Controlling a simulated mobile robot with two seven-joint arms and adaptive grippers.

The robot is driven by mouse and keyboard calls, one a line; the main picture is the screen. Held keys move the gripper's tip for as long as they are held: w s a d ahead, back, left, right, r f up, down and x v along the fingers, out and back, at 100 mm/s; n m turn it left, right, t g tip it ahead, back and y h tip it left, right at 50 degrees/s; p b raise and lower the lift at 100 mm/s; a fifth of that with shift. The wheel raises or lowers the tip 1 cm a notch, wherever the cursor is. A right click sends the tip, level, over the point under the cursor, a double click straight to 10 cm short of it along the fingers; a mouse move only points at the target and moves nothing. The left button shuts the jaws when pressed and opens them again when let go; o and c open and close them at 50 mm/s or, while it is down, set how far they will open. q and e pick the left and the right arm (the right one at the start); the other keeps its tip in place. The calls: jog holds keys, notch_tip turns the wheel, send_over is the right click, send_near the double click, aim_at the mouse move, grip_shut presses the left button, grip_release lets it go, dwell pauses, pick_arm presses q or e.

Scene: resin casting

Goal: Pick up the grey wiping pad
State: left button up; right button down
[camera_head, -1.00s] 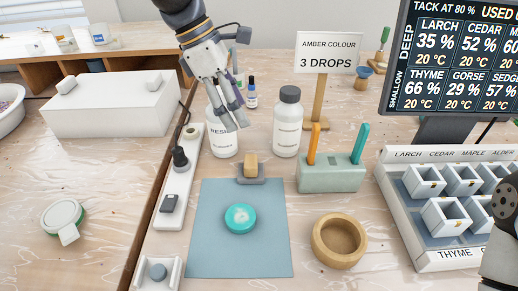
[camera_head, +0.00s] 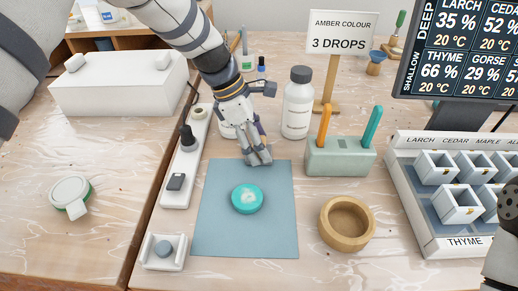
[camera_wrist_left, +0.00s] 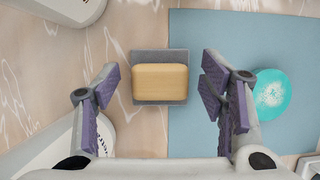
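The grey wiping pad (camera_wrist_left: 160,56) has a tan block-shaped grip (camera_wrist_left: 160,83) on top. In the head view my left gripper (camera_head: 258,160) points down at the far edge of the mat and hides the pad. My right gripper is not seen; only part of an arm shows at the right edge.
A teal round piece (camera_head: 247,198) lies on the mat. A green tool holder (camera_head: 338,158), wooden bowl (camera_head: 347,224) and white power strip (camera_head: 184,165) flank the mat.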

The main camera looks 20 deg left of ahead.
pick_arm(q)
jog(key=c, duration=1.1)
jog(key=shift+o, duration=0.2)
